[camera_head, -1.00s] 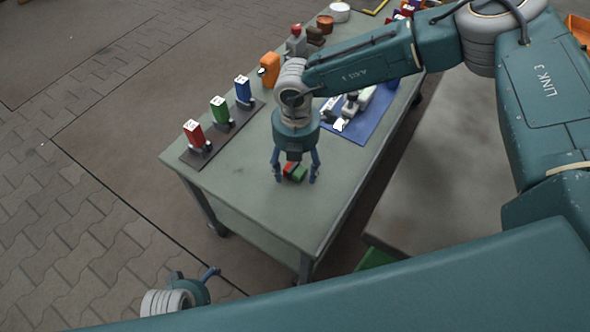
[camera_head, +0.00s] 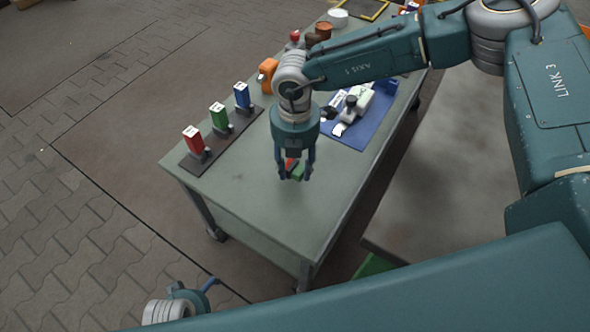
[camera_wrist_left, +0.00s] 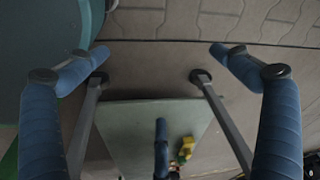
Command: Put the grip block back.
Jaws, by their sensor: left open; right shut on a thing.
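A small red-and-green block (camera_head: 295,171) is between the fingers of my right gripper (camera_head: 295,176), near the front of the grey-green table (camera_head: 262,215). The right gripper points down and is shut on the block. Whether the block is clear of the tabletop I cannot tell. My left gripper (camera_head: 208,287) shows only in part at the bottom left of the head view, off the table. In the left wrist view my left gripper (camera_wrist_left: 158,52) is open and empty, its two blue fingers wide apart.
Red (camera_head: 193,138), green (camera_head: 217,115) and blue (camera_head: 241,94) blocks stand in a row on a dark strip (camera_head: 222,138) at the table's left edge. An orange object (camera_head: 267,75) and a blue mat (camera_head: 372,128) with a grey-white device lie behind. The table's front is mostly bare.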

